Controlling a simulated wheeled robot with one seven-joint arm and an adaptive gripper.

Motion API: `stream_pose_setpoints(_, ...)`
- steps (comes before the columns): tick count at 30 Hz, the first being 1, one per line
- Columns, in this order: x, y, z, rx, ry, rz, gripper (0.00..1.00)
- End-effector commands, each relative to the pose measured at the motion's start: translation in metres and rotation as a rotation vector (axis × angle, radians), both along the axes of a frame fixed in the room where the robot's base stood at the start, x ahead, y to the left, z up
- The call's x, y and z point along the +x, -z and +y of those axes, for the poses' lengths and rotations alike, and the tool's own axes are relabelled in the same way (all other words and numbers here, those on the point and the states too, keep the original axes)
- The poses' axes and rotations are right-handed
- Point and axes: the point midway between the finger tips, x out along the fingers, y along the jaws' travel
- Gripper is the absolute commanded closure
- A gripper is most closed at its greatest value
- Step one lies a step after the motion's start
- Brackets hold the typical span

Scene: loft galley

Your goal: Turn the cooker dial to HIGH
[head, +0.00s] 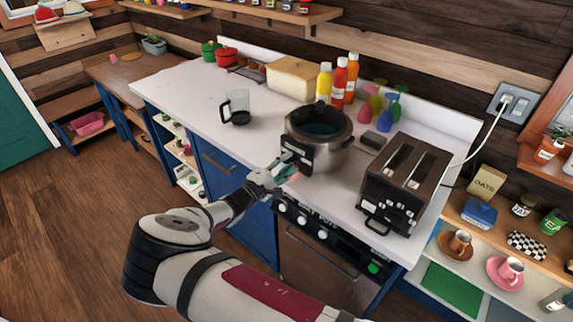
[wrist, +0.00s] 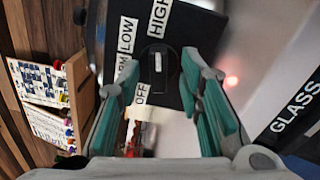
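The cooker (head: 335,153) is a round metal pot with an open top on the white counter. Its black control panel (head: 297,154) faces my gripper (head: 284,172). In the wrist view the black dial (wrist: 158,72) sits on the panel among white labels: HIGH (wrist: 160,18), LOW (wrist: 127,35), a partly hidden one ending in RM, and OFF (wrist: 141,94). The dial has a small pale mark; I cannot tell for sure which label it points to. My gripper also shows there (wrist: 161,62), open, its teal fingers on either side of the dial with gaps visible.
A toaster (head: 402,180) stands close right of the cooker. A glass jug (head: 237,107) stands to the left, and sauce bottles (head: 339,82) and a bread box (head: 291,78) behind. Oven knobs (head: 301,221) lie below the counter edge. The counter's left part is mostly clear.

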Motion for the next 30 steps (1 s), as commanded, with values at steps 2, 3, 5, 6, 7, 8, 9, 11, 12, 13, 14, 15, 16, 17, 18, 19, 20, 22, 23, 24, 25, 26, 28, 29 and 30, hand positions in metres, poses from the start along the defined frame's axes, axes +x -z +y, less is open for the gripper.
stream_pose_setpoints(2,0.0,-0.001,0.0,-0.001,0.001,-0.001,0.67)
stream_pose_setpoints(3,0.0,-0.001,0.0,-0.001,0.001,-0.001,0.67)
stream_pose_setpoints(5,0.0,-0.001,0.0,-0.001,0.001,-0.001,0.67)
stream_pose_setpoints(6,-0.001,-0.001,0.001,-0.001,0.0,-0.001,0.67)
stream_pose_setpoints(7,-0.002,-0.001,0.002,-0.001,0.0,-0.002,0.67)
stream_pose_setpoints(8,-0.004,-0.001,0.004,-0.001,0.0,-0.002,0.67)
stream_pose_setpoints(9,-0.007,-0.001,0.006,-0.001,-0.001,-0.001,0.67)
stream_pose_setpoints(11,-0.013,-0.001,0.011,-0.001,-0.002,0.0,0.67)
stream_pose_setpoints(12,-0.019,0.0,0.016,-0.001,-0.003,0.0,0.67)
stream_pose_setpoints(13,-0.023,-0.001,0.019,-0.001,-0.003,0.0,0.67)
stream_pose_setpoints(14,-0.028,-0.001,0.023,-0.002,-0.002,-0.001,0.67)
stream_pose_setpoints(15,-0.034,-0.001,0.028,0.0,-0.002,0.0,0.67)
stream_pose_setpoints(16,-0.04,-0.001,0.032,0.0,-0.003,0.0,0.67)
stream_pose_setpoints(17,-0.045,-0.001,0.036,0.0,-0.003,0.001,0.67)
stream_pose_setpoints(18,-0.051,-0.001,0.041,0.0,-0.003,0.0,0.67)
stream_pose_setpoints(19,-0.056,-0.001,0.045,0.0,-0.004,0.0,0.67)
stream_pose_setpoints(20,-0.061,-0.001,0.048,0.001,-0.003,-0.001,0.67)
stream_pose_setpoints(22,-0.071,0.0,0.056,0.0,-0.002,0.0,0.67)
stream_pose_setpoints(23,-0.074,0.0,0.059,0.0,-0.003,0.001,0.67)
stream_pose_setpoints(24,-0.079,0.0,0.062,0.0,-0.002,0.001,0.67)
stream_pose_setpoints(25,-0.082,0.0,0.064,-0.001,-0.001,0.0,0.67)
stream_pose_setpoints(26,-0.085,-0.001,0.067,0.0,-0.001,-0.001,0.67)
stream_pose_setpoints(28,-0.09,0.0,0.07,0.0,-0.001,0.0,0.67)
stream_pose_setpoints(29,-0.091,0.0,0.071,0.0,-0.001,0.0,0.67)
stream_pose_setpoints(30,-0.093,0.0,0.072,0.0,0.0,0.0,0.67)
